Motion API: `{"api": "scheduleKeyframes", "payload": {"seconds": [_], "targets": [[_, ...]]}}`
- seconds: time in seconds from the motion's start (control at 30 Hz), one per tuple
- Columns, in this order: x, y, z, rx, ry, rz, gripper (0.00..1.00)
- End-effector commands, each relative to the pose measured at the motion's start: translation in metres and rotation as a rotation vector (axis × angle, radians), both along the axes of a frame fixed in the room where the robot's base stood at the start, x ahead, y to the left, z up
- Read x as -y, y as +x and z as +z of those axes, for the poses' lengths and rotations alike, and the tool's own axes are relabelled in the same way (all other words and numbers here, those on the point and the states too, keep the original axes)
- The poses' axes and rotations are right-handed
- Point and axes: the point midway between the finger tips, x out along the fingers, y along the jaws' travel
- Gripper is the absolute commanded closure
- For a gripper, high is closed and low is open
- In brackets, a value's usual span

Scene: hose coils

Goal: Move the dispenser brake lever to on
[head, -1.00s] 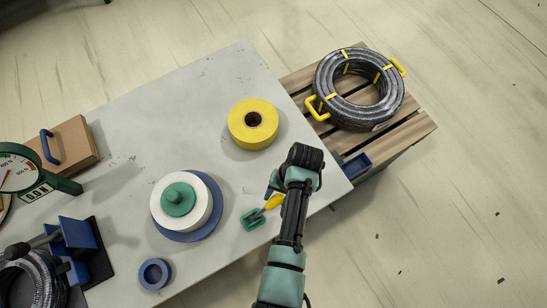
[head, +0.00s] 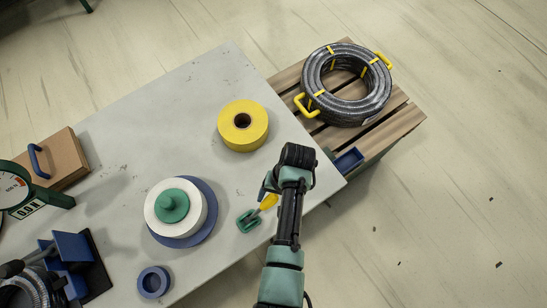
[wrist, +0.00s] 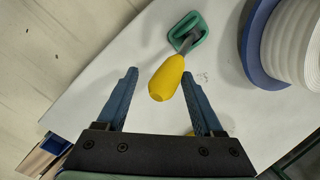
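The brake lever has a yellow handle (wrist: 167,78) on a dark shaft, rising from a green base (wrist: 187,32) on the table. In the head view the yellow handle (head: 268,201) points up and right from the green base (head: 248,221). My gripper (wrist: 158,82) is open in the wrist view, with the yellow handle between its two blue fingers near their tips, nearer the right finger. The dispenser (head: 177,208), a white roll on a blue disc with a green hub, stands left of the lever. My arm hides part of the gripper in the head view.
A yellow roll (head: 243,126) lies on the grey table (head: 190,90). A blue ring (head: 154,282) lies near its front edge. A hose coil with yellow handles (head: 345,84) rests on a wooden pallet (head: 408,118). A dial gauge (head: 14,186) stands at the left.

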Motion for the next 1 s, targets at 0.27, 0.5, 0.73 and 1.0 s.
{"api": "scheduleKeyframes", "payload": {"seconds": [0.27,0.5,0.73,1.0], "targets": [[0.0,0.0,0.003,0.0,0.0,0.001,0.34],[0.007,0.008,0.036,0.007,0.0,-0.001,0.34],[0.018,0.015,0.085,0.006,-0.001,-0.002,0.34],[0.025,0.019,0.121,0.001,0.0,-0.001,0.34]]}}
